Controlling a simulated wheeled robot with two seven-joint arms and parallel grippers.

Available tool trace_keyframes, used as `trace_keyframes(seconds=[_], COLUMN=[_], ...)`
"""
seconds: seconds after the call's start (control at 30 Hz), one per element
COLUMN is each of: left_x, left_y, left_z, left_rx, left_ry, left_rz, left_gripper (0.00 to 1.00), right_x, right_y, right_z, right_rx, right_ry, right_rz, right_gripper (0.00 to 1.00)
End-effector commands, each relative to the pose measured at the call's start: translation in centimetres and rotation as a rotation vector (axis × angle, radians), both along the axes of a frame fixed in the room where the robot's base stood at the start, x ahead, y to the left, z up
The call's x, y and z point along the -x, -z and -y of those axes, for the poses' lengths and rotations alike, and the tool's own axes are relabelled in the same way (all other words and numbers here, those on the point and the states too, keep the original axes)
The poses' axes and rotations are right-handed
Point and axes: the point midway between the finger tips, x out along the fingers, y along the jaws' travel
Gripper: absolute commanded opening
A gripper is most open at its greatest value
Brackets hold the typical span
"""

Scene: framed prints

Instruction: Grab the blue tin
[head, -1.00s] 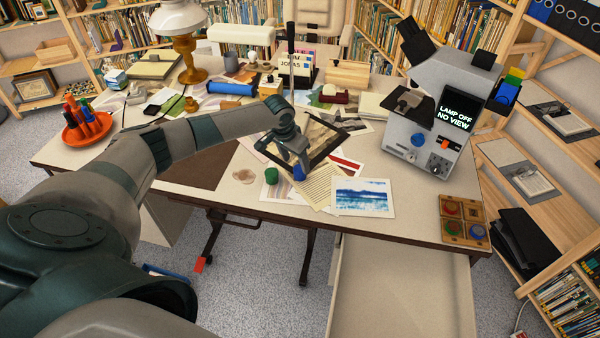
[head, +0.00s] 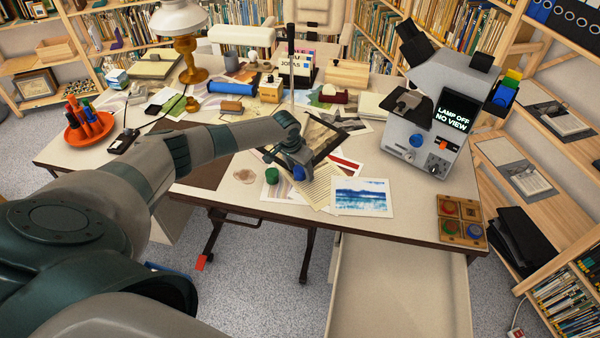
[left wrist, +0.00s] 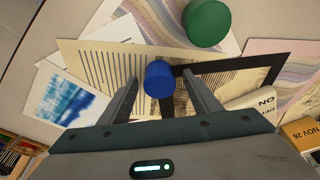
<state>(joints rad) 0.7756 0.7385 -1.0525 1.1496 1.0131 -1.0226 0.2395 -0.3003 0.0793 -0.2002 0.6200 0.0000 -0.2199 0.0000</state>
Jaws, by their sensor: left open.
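The blue tin (head: 299,173) stands on the desk, partly hidden behind my left gripper (head: 294,160) in the head view. In the left wrist view the blue tin (left wrist: 158,72) shows between the tips of my open left gripper (left wrist: 161,82), a finger on either side. I cannot tell whether a finger touches it. A green tin (head: 271,175) stands to its left in the head view; it is also at the top of the left wrist view (left wrist: 206,22). My right gripper is not in view.
A dark frame (head: 331,146) lies tilted close behind my left gripper. Papers and a blue seascape print (head: 362,197) lie around the blue tin. A grey viewer machine (head: 425,125) and a wooden box of coloured pieces (head: 461,219) stand to the right.

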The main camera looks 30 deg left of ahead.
Motion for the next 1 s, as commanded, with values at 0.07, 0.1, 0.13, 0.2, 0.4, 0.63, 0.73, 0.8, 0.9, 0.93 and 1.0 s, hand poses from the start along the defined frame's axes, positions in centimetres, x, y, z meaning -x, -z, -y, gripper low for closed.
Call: trace_keyframes(seconds=[0.07, 0.1, 0.13, 0.2, 0.4, 0.63, 0.73, 0.8, 0.9, 0.93, 1.0], left_x=[0.0, 0.0, 0.0, 0.0, 0.0, 0.0, 0.0, 0.0, 0.0, -0.1, -0.1], left_y=[0.0, 0.0, 0.0, 0.0, 0.0, -0.1, -0.1, -0.2, -0.6, -0.8, -1.4], left_z=[0.0, 0.0, 0.0, 0.0, 0.0, 0.0, 0.0, 0.0, -0.1, -0.1, -0.1], left_rx=[0.000, 0.000, 0.000, 0.000, 0.000, 0.000, 0.000, 0.000, 0.000, 0.000, 0.000], left_ry=[0.000, 0.000, 0.000, 0.000, 0.000, 0.000, 0.000, 0.000, -0.001, -0.001, 0.000], left_rz=[0.000, 0.000, 0.000, 0.000, 0.000, 0.000, 0.000, 0.001, 0.001, 0.001, 0.003], left_gripper=[0.57, 0.57, 0.57, 0.53, 0.13, 0.13, 0.13, 0.13, 0.13, 0.13, 0.13], right_x=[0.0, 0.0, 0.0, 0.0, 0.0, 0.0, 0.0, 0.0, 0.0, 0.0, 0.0], right_y=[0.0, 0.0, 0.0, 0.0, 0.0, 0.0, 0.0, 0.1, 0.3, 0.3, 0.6], right_z=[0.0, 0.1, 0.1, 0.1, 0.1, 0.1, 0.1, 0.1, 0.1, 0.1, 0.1], right_rx=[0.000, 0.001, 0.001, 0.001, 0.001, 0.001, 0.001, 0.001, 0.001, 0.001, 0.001], right_ry=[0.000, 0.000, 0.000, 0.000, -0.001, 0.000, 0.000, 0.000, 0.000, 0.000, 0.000], right_rz=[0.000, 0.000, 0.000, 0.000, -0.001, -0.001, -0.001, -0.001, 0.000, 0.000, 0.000], right_gripper=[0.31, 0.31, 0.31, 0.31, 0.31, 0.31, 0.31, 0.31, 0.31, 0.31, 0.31])
